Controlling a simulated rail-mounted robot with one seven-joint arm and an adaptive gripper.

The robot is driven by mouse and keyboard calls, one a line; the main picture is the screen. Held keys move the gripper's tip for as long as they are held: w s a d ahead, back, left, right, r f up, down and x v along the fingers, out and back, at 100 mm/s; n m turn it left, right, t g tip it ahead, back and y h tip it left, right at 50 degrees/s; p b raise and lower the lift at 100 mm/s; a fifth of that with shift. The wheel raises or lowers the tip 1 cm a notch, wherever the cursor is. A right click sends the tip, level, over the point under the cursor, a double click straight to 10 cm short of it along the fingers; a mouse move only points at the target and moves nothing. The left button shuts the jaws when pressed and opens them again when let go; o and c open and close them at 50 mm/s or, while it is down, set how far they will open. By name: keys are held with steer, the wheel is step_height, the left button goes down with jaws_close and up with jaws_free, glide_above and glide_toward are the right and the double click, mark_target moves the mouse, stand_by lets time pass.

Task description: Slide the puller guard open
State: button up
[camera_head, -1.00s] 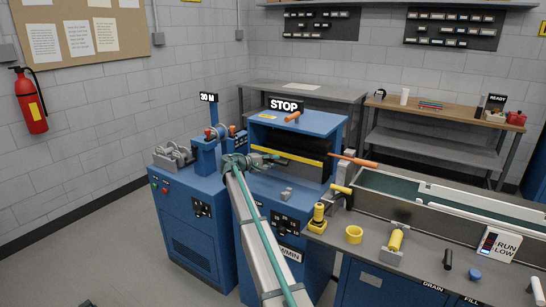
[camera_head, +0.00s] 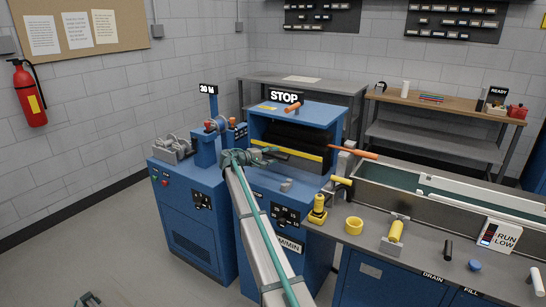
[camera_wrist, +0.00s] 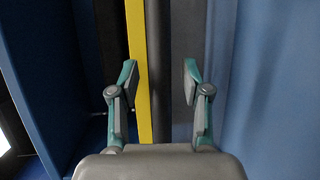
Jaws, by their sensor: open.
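The puller guard (camera_head: 291,140) is a dark panel with a yellow strip (camera_head: 305,154) along its lower edge, under the blue hood (camera_head: 305,112) of the middle machine. My gripper (camera_head: 274,152) is at the left part of this strip and covers some of it. In the wrist view my gripper (camera_wrist: 160,85) is open. The yellow strip (camera_wrist: 137,35) passes by the left finger, and a dark bar (camera_wrist: 158,50) beside it runs between the two fingers. No grip on either shows. I cannot tell whether the fingers touch them.
An orange-handled tool (camera_head: 352,153) sticks out at the right of the guard. A long trough (camera_head: 430,195) and a bench with a yellow ring (camera_head: 354,224) lie to the right.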

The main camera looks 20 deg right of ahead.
steer(key=v, duration=1.1)
steer(key=shift+a+r, duration=0.2)
steer(key=shift+a, duration=0.1)
steer(key=s+a+f+g+y, duration=0.1)
steer(key=s+a+f+y, duration=0.2)
steer(key=s+f, duration=0.95)
steer(key=s+a+f+g+y, duration=0.1)
steer(key=s+a+f+y, duration=0.25)
steer(key=s+f, duration=0.85)
steer(key=s+a+f+g+y, duration=0.1)
steer(key=s+a+f+y, duration=0.45)
steer(key=f, duration=1.15)
steer(key=s+a+f+m+g+y, duration=0.1)
steer(key=s+f, duration=0.3)
steer(key=s, duration=1.2)
steer(key=s+a+f+m+g+y, duration=0.1)
steer(key=s+f, duration=0.4)
steer(key=s, duration=1.1)
steer(key=s+a+f+m+g+y, duration=0.1)
steer(key=s+a+f+g, duration=0.2)
steer(key=s, duration=1.3)
step_height(320, 180, down, 2)
steer(key=shift+a+f+g+y, duration=0.2)
steer(key=shift+a+g+y, duration=0.15)
steer(key=shift+g, duration=0.55)
steer(key=shift+s, duration=0.1)
